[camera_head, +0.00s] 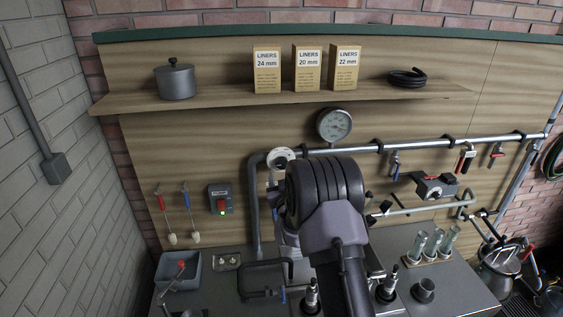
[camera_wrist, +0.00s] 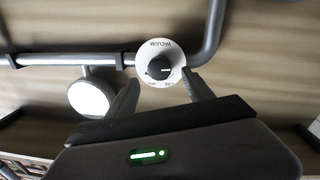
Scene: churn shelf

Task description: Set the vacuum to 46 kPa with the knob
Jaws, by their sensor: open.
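The vacuum knob is black and sits in the middle of a white round dial. In the wrist view the knob (camera_wrist: 159,67) lies between the tips of my gripper (camera_wrist: 158,80). The two fingers are open, one on each side of the dial, and I cannot tell whether they touch it. The picture there appears upside down, with the word VACUUM above the knob. In the head view the white dial (camera_head: 281,157) shows just left of my dark wrist. The pressure gauge (camera_head: 334,125) is on the pipe above; its reading is too small to tell. My fingertips are hidden there.
A grey pipe (camera_head: 460,141) runs along the wooden panel with several valves on it. The shelf (camera_head: 215,98) above holds a pot (camera_head: 175,82), liner boxes and a black coil. A pump switch box (camera_head: 220,199) is to the left. The metal counter below holds tools and glass tubes.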

